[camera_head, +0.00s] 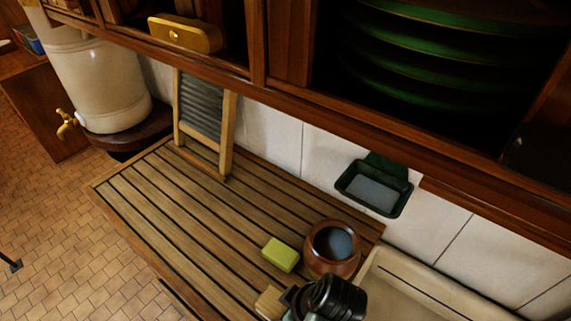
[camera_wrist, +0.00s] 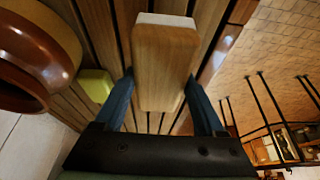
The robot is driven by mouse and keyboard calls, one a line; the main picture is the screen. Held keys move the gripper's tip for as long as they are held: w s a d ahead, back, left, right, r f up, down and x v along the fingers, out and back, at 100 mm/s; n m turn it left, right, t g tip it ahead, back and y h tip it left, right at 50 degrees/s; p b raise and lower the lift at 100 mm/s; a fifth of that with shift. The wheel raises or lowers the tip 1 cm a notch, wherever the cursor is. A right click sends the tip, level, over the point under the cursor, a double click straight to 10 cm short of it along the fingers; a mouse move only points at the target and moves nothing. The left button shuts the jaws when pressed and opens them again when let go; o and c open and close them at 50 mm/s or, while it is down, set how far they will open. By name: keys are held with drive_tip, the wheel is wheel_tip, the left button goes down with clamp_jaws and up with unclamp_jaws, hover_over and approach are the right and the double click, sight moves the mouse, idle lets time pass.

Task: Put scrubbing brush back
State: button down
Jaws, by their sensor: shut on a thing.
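The scrubbing brush (camera_wrist: 165,65), a pale wooden block with a white strip at its far end, sits between the fingers of my gripper (camera_wrist: 160,82) in the wrist view. My gripper is shut on it. In the head view my gripper (camera_head: 286,302) is at the bottom centre, over the front right part of the slatted wooden board, and the brush (camera_head: 268,301) shows partly at its left. The wrist hides the rest of it. I cannot tell whether the brush touches the slats.
A brown pot (camera_head: 318,262) and a yellow-green sponge or soap (camera_head: 281,254) stand close by on the slatted board (camera_head: 150,215). A dark green dish (camera_head: 374,188) hangs on the tiled wall. A washboard (camera_head: 203,115) leans at the back. A pale basin (camera_head: 420,290) lies right.

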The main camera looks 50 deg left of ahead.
drive_tip(key=shift+f, duration=1.6)
drive_tip(key=shift+f, duration=0.15)
unclamp_jaws()
drive_tip(key=p+v, duration=0.1)
drive_tip(key=v, duration=1)
drive_tip(key=shift+s+a, duration=0.1)
drive_tip(key=shift+a, duration=0.05)
drive_tip(key=shift+d+r+p, duration=0.3)
drive_tip(key=shift+r+p, duration=0.4)
drive_tip(key=shift+p, duration=0.25)
